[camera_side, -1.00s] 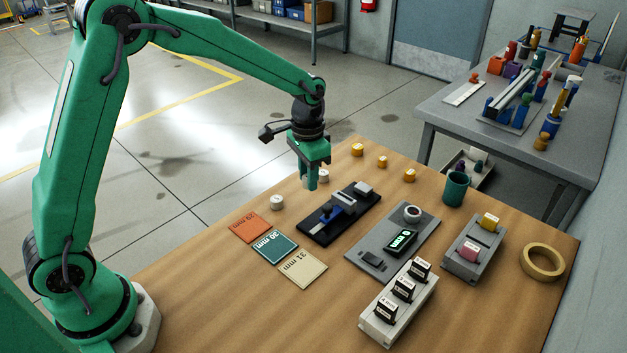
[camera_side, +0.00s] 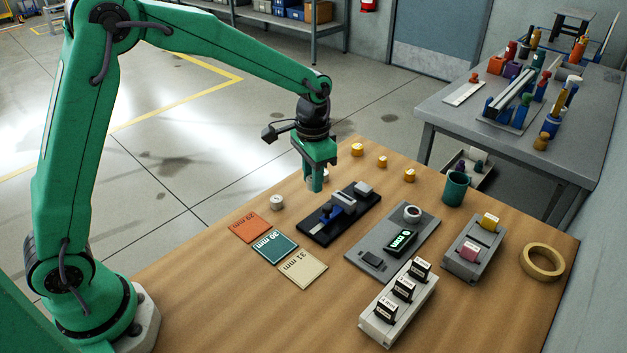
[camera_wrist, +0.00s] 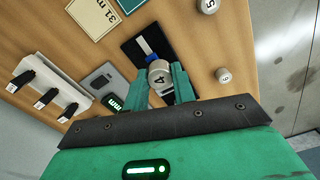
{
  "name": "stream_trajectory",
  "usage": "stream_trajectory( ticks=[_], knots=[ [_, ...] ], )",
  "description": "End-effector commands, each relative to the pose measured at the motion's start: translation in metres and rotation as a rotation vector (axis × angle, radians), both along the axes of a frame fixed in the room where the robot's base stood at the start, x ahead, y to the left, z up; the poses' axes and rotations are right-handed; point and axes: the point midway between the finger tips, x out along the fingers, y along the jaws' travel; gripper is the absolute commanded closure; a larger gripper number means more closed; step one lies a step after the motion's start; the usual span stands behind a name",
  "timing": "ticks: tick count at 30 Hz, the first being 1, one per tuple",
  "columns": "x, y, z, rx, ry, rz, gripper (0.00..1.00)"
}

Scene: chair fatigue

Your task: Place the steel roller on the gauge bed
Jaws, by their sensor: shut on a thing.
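My gripper (camera_side: 316,184) hangs over the wooden table, just behind and left of the black gauge bed (camera_side: 314,232). In the wrist view, my gripper (camera_wrist: 166,82) is shut on the steel roller (camera_wrist: 158,71), a short grey cylinder with a dark mark on its end. In the side view the fingers largely hide this roller. The gauge bed (camera_wrist: 130,50) carries a pale strip, a blue slider and a grey block. In the wrist view the held roller covers part of the bed, so contact cannot be told.
A pale roller (camera_side: 277,202) stands left of the bed, and another (camera_side: 326,175) is partly hidden behind my gripper. Orange, teal and cream mats (camera_side: 303,269) lie in front. A grey plate with a display (camera_side: 403,241), a block rack (camera_side: 384,324) and a teal cup (camera_side: 455,189) stand right.

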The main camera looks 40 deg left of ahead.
Motion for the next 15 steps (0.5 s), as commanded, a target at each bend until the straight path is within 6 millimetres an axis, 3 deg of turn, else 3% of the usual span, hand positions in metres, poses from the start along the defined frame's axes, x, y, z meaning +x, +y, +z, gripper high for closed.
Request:
stream_trajectory(
  ticks=[8,15],
  knots=[
    [0.017,-0.032,0.004,-0.001,-0.002,0.005,1.0],
    [0.034,-0.081,0.011,-0.001,-0.002,0.016,1.0]
  ],
)
